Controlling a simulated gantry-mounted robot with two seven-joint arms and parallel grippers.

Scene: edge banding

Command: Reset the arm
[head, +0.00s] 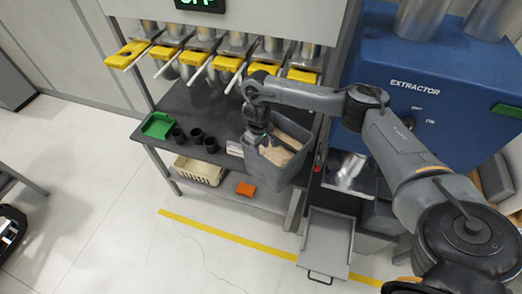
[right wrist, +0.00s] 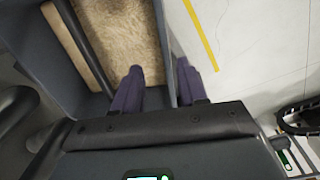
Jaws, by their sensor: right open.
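My right arm reaches in from the right of the head view, and its gripper (head: 258,146) points down at the left side of a grey bin (head: 288,178). In the right wrist view the gripper (right wrist: 158,88) is open. Its two dark fingers stand on either side of the bin's wall (right wrist: 164,45), one inside and one outside. Whether they touch the wall cannot be told. Tan loose material (right wrist: 120,35) lies in the bin. My left gripper is not in view.
A blue extractor (head: 410,75) stands right. Yellow-topped gates (head: 127,54) line the back above the dark bench (head: 200,100). A green tray (head: 157,125) and black cups (head: 196,135) sit left.

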